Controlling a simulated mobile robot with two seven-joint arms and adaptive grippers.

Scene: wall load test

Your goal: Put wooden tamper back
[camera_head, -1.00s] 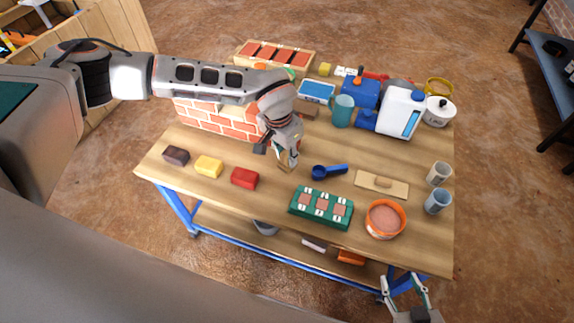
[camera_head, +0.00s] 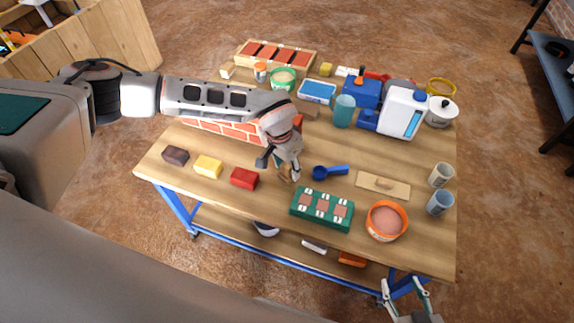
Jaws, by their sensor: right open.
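A small wooden piece (camera_head: 284,174), which looks like the wooden tamper, is at the fingers of my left gripper (camera_head: 279,168), low over the workbench (camera_head: 235,206) between the red block and the blue scoop. The gripper covers much of it. I cannot tell whether the fingers are closed on it or whether it touches the bench. My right gripper (camera_head: 407,299) is open and empty, low beyond the bench's front right corner.
A red block (camera_head: 244,178), blue scoop (camera_head: 330,172) and green tray (camera_head: 321,207) lie close around the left gripper. A wooden float (camera_head: 383,185) and orange bowl (camera_head: 387,221) are to the right. A brick wall (camera_head: 222,128) stands behind, partly hidden by my arm.

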